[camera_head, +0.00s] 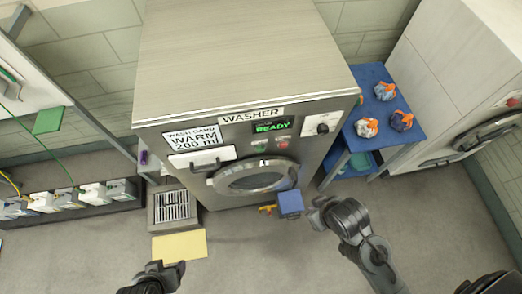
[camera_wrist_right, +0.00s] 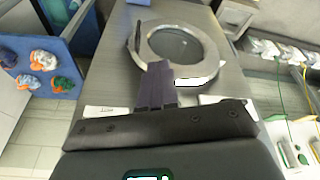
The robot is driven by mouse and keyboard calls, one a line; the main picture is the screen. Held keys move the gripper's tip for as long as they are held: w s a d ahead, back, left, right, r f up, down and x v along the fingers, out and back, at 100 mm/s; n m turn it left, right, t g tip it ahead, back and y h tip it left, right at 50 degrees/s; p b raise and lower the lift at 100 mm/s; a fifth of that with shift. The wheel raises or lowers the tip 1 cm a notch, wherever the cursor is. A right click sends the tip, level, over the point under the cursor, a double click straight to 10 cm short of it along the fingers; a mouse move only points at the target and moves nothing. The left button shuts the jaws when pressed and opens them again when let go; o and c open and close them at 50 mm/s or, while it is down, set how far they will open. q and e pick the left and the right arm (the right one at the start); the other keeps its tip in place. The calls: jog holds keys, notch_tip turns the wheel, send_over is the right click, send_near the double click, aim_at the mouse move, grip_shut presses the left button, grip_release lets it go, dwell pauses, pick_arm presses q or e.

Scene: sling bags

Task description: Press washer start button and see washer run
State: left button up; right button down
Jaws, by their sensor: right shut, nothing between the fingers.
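The washer (camera_head: 240,85) stands in the middle of the head view with its door shut. Its display (camera_head: 272,127) reads READY in green. Below the display are a green button (camera_head: 261,148) and a red button (camera_head: 283,144). My right gripper (camera_head: 318,207) is shut and empty, in front of the washer at its lower right and apart from the buttons in the picture. In the right wrist view its fingers (camera_wrist_right: 156,88) are together, in front of the washer door ring (camera_wrist_right: 210,62); the buttons are not discernible there. My left gripper (camera_head: 167,267) is low at the left; its jaw opening is unclear.
A blue cart (camera_head: 410,125) with several orange-tied bundles stands right of the washer. A small blue box (camera_head: 290,202) is below the door. A floor drain (camera_head: 172,206) and a yellow mat (camera_head: 180,245) lie at lower left. A card on the panel reads WARM 200 ml (camera_head: 195,140).

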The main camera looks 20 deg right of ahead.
jog(key=shift+a, duration=0.2)
jog(key=w+a+r+m+t+b, duration=0.2)
jog(key=w+m+t+b, duration=0.3)
jog(key=w+m+t, duration=0.55)
jog(key=w+a+f+m+t+h+b, duration=0.1)
jog(key=a+f+m+b, duration=0.2)
jog(key=f+m+b, duration=0.3)
jog(key=w+a+f+m+t+h+b, duration=0.1)
jog(key=f+m+b, duration=0.4)
jog(key=b, duration=0.9)
jog(key=shift+a+f+m+t+h, duration=0.35)
jog(key=shift+a+f+t+h, duration=0.45)
jog(key=shift+a+f, duration=0.6)
jog(key=shift+w+d+f, duration=0.1)
jog(key=shift+d+f, duration=0.1)
jog(key=shift+d, duration=0.1)
